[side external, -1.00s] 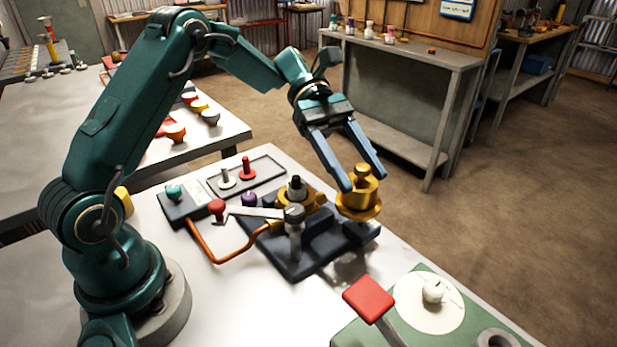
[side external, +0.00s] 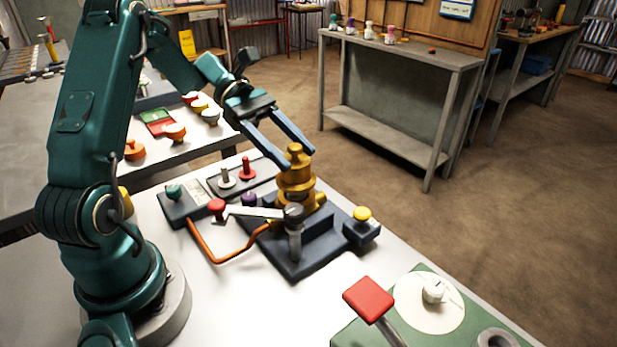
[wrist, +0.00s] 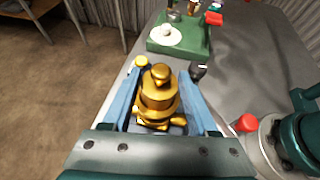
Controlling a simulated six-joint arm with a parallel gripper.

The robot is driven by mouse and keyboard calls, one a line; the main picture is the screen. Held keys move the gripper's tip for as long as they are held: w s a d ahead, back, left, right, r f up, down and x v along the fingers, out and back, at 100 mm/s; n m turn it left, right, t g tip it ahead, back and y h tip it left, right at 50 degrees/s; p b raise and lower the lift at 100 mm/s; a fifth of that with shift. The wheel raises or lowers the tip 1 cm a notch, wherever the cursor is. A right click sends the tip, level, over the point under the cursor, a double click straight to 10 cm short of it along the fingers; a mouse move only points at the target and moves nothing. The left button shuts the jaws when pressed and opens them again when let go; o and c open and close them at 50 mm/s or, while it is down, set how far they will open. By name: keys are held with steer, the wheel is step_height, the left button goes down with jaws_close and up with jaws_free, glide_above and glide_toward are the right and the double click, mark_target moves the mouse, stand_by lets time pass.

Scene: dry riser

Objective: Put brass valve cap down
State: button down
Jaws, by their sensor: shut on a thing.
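The brass valve cap (side external: 296,176) is between the blue fingers of my gripper (side external: 295,160), which is shut on it. The cap is upright and lines up over the brass valve body (side external: 314,200) on the dark base (side external: 292,262). The valve's dark and white stem is hidden by the cap. I cannot tell whether the cap touches the body or hovers just above it. In the wrist view the cap (wrist: 159,92) sits between both fingers, with brass parts of the body showing below it.
A grey lever on a post (side external: 294,235) stands close in front of the valve. A yellow button (side external: 362,213) is to its right, red and grey pegs (side external: 246,170) behind left. A red-topped handle (side external: 368,299) and green board (side external: 440,280) are at front right.

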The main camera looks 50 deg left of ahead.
steer(key=shift+f, duration=1.1)
steer(key=shift+f, duration=0.3)
steer(key=shift+c, duration=0.9)
jaws_free()
